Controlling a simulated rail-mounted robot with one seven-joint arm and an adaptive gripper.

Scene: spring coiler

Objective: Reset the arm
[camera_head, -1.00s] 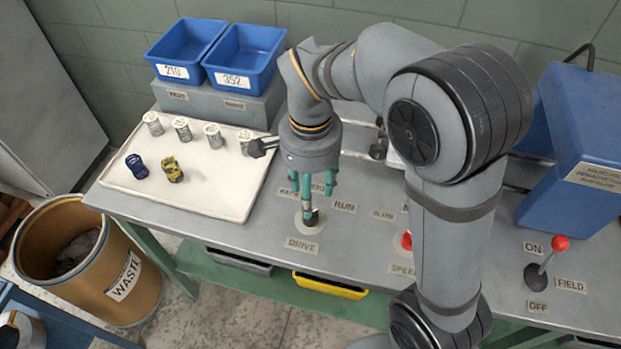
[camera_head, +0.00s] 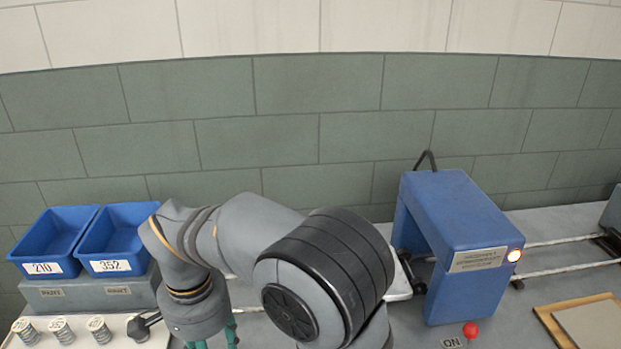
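My gripper (camera_head: 216,341) hangs at the bottom of the view under my grey arm, left of the middle. Two teal finger parts show below its grey housing. The fingertips are cut off by the lower edge, so I cannot see whether they are apart or hold anything. The arm is bent, with its large dark-banded joint near the bottom centre. A dark part at the gripper's left side reaches over the white tray (camera_head: 165,338).
Two blue bins marked 210 (camera_head: 42,268) and 352 (camera_head: 109,265) stand on a grey stand (camera_head: 60,298). A blue arch-shaped machine (camera_head: 462,245) with a lit lamp (camera_head: 514,255) straddles rails (camera_head: 565,241) at right. A red-knobbed lever (camera_head: 470,330) is in front.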

